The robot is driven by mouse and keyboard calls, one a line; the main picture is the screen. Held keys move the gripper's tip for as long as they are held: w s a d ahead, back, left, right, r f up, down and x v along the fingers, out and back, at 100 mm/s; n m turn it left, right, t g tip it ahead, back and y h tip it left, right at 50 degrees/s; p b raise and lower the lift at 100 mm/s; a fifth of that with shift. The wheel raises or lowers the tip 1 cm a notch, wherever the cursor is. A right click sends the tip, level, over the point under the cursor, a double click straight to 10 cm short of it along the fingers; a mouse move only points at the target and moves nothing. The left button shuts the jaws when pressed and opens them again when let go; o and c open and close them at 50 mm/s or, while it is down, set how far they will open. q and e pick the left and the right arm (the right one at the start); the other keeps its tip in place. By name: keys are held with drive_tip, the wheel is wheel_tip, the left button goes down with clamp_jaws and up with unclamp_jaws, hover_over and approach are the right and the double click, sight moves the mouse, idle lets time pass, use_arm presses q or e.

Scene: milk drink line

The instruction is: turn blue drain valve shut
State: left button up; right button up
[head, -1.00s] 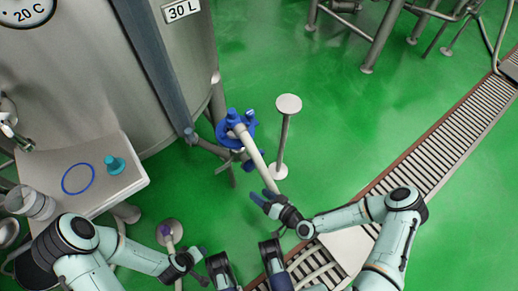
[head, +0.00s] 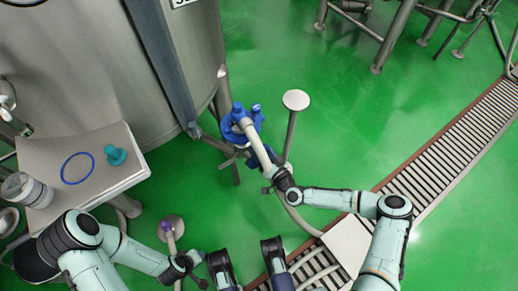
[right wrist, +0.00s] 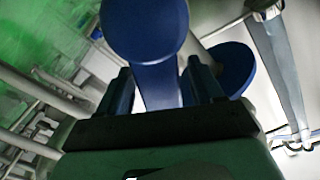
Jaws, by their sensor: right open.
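The blue drain valve (head: 240,127) sits at the foot of the steel tank, with a pale hose (head: 256,147) running from it toward the floor drain. In the right wrist view a blue rounded knob (right wrist: 145,28) with a flat arm fills the top middle, and a blue disc (right wrist: 234,68) shows behind. My right gripper (head: 268,172) is just in front of the valve. In the right wrist view its fingers (right wrist: 160,88) are open on either side of the blue arm; I cannot tell whether they touch it. My left gripper (head: 195,270) is low and away from the valve; its jaws are unclear.
The steel tank (head: 80,60) stands behind left. A side shelf (head: 110,178) holds a blue ring (head: 77,168) and a teal plug (head: 115,155). A round-topped post (head: 295,100) stands right of the valve.

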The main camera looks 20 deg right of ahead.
use_arm(q)
drive_tip(key=shift+s+f, duration=0.3)
drive_tip(key=shift+s, duration=0.05)
use_arm(e)
drive_tip(key=shift+w+a, duration=0.25)
drive_tip(key=shift+w, duration=0.4)
clamp_jaws()
